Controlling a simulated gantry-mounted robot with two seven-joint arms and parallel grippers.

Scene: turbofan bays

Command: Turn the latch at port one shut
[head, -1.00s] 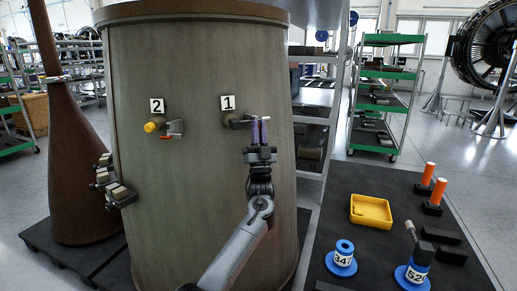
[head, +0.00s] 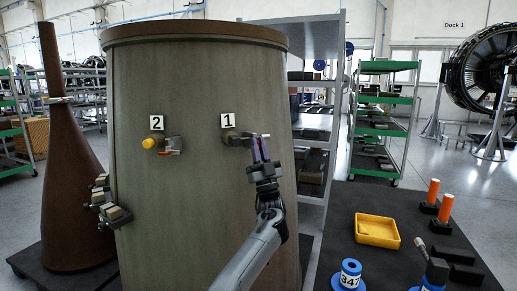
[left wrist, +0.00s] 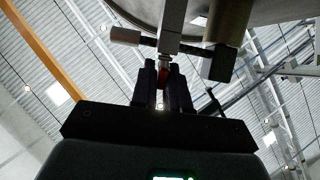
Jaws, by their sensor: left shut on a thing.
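Port one (head: 229,136) is a fitting on the large brown cylinder, under a label marked 1 (head: 228,120). Its latch is mostly hidden behind my left gripper (head: 260,148) in the head view. In the left wrist view, the latch's metal body (left wrist: 171,32) runs down to a red end (left wrist: 163,74) between the fingers of my left gripper (left wrist: 163,88). The fingers are shut on that red end. The exact angle of the latch is hard to tell. My right gripper is not in view.
Port two, left of port one, has a yellow cap (head: 149,143) and a red latch handle (head: 164,153). A dark mat at right holds a yellow tray (head: 377,231), blue-based parts (head: 350,275) and orange-topped pegs (head: 446,207). A shelf rack stands behind the cylinder.

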